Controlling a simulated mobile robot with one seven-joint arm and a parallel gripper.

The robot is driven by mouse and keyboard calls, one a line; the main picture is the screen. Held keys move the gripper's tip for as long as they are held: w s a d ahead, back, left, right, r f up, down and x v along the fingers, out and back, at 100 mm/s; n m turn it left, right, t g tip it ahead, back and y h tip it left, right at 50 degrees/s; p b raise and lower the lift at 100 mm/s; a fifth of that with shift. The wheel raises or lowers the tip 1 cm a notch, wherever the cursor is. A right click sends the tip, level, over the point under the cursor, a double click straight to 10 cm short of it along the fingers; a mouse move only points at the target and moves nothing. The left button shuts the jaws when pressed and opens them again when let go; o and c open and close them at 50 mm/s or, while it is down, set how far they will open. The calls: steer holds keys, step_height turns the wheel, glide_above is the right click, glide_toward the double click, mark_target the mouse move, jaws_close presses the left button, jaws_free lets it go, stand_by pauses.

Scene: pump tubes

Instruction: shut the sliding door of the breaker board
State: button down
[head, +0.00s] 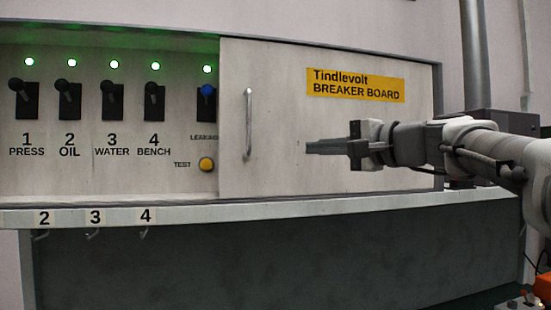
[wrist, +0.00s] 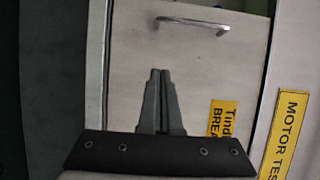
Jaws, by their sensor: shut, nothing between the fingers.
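The breaker board's sliding door (head: 290,90) is a pale panel covering the right half of the board. The left half is uncovered. A vertical bar handle (head: 248,124) stands near the door's left edge. In the wrist view the door (wrist: 195,70) fills the middle, with its handle (wrist: 192,22) at the top. My gripper (head: 308,147) is shut and empty, in front of the door to the right of the handle and apart from it. Its closed fingers also show in the wrist view (wrist: 160,75), pointing towards the handle side. I cannot tell whether the fingertips touch the door.
Several breaker switches (head: 69,100) with green lights fill the uncovered left side, with a blue-knobbed switch (head: 207,105) and a yellow test button (head: 206,164) near the door's edge. A ledge with numbered hooks (head: 200,214) runs below. A yellow motor test label (wrist: 287,132) shows in the wrist view.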

steer(key=p, duration=0.2)
glide_toward(264, 146)
steer(key=x, duration=0.4)
steer(key=s+a, duration=0.2)
steer(key=a, duration=0.1)
steer(key=shift+a+f+p, duration=0.15)
steer(key=shift+f+p, duration=0.05)
steer(key=shift+p, duration=0.1)
steer(key=shift+a, duration=0.1)
